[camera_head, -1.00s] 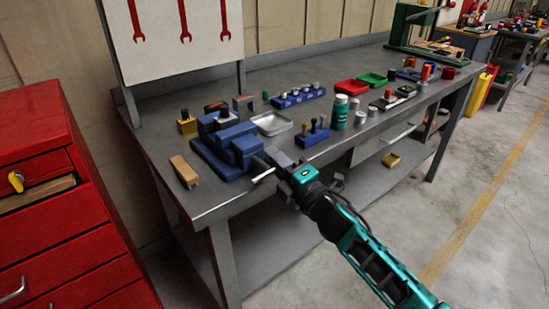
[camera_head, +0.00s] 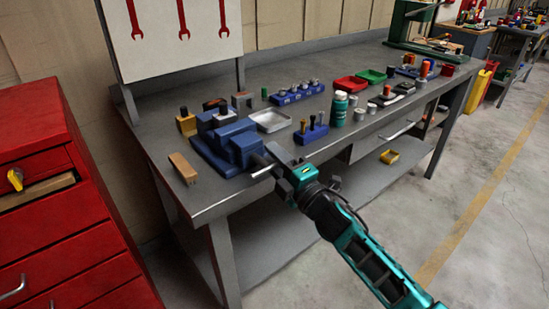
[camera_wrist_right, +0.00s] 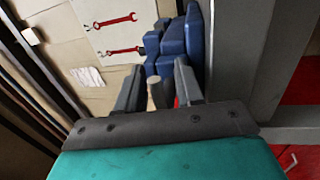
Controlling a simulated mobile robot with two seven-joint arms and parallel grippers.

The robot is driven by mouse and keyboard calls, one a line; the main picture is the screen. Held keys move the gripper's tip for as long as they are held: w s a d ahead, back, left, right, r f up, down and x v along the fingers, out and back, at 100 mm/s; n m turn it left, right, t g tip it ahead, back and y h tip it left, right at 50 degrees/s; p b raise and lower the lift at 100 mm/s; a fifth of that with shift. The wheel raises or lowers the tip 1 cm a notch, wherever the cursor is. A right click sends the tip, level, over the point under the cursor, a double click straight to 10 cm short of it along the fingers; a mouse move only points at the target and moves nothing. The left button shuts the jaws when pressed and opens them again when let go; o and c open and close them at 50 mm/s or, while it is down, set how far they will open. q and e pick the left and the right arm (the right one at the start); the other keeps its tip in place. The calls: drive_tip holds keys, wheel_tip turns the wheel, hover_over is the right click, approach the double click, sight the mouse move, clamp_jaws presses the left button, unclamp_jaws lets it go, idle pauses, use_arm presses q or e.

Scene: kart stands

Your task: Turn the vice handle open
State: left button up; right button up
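The blue vice (camera_head: 225,152) sits at the near left end of the grey workbench. A thin, light metal bar (camera_head: 262,171), which looks like the vice handle, shows at its front, next to my right gripper (camera_head: 274,163). In the right wrist view, the two dark fingers of my right gripper (camera_wrist_right: 158,85) stand apart. A round, greyish-tan rod end (camera_wrist_right: 158,95) shows between them, with narrow gaps on both sides. The blue vice (camera_wrist_right: 178,40) lies beyond the fingers. Most of the handle is hidden by the gripper. My left gripper is not in view.
The workbench (camera_head: 320,118) holds a wooden block (camera_head: 183,168), a metal tray (camera_head: 270,121), a green bottle (camera_head: 339,108) and other small items. A red drawer cabinet (camera_head: 60,210) stands at left. The floor (camera_head: 480,180) at right is clear.

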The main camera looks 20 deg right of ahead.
drive_tip(key=v, duration=1.3)
idle(0.4)
